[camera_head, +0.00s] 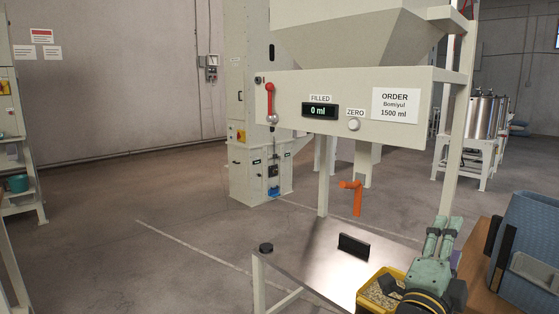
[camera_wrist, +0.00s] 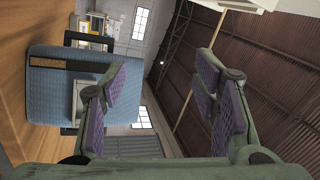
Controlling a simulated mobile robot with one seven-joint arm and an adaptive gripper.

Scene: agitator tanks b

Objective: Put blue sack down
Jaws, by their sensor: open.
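My gripper (camera_head: 442,232) is at the lower right in the head view, above the right part of the metal table. In the wrist view my gripper (camera_wrist: 165,95) is open, its purple pads wide apart with nothing between them. A blue woven-looking container (camera_head: 533,240) with a dark handle stands on a wooden surface at the right edge, beside my gripper. It also shows in the wrist view (camera_wrist: 55,85), to the left of the fingers. No blue sack is held.
A yellow tray (camera_head: 368,296) of pale grains sits in front of my arm. The filling machine (camera_head: 350,100) with its orange lever (camera_head: 354,195) overhangs the table.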

